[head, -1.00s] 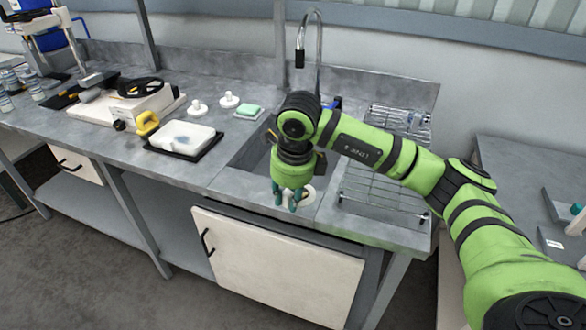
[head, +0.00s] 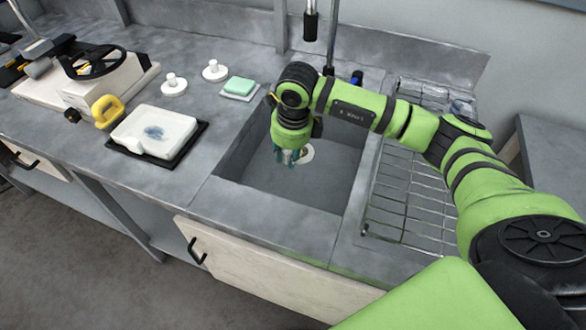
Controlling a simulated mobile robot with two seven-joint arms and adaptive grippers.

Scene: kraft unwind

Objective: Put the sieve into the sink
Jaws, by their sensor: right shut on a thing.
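My right gripper (head: 291,157) points down over the sink basin (head: 325,187), inside the outline of its rim. It is shut on a small pale round piece, which I take to be the sieve (head: 307,153). The sieve shows just to the right of the fingertips and is partly hidden by them. It has a light rim and a darker middle. I cannot tell whether it touches the sink floor. My left gripper is out of view.
A wire drying rack (head: 408,205) stands right of the sink. Left of it are a green sponge (head: 241,85), white knobbed discs (head: 215,72), a white block on a black tray (head: 155,131) and a yellow-handled item (head: 107,112). A tap (head: 311,25) rises behind.

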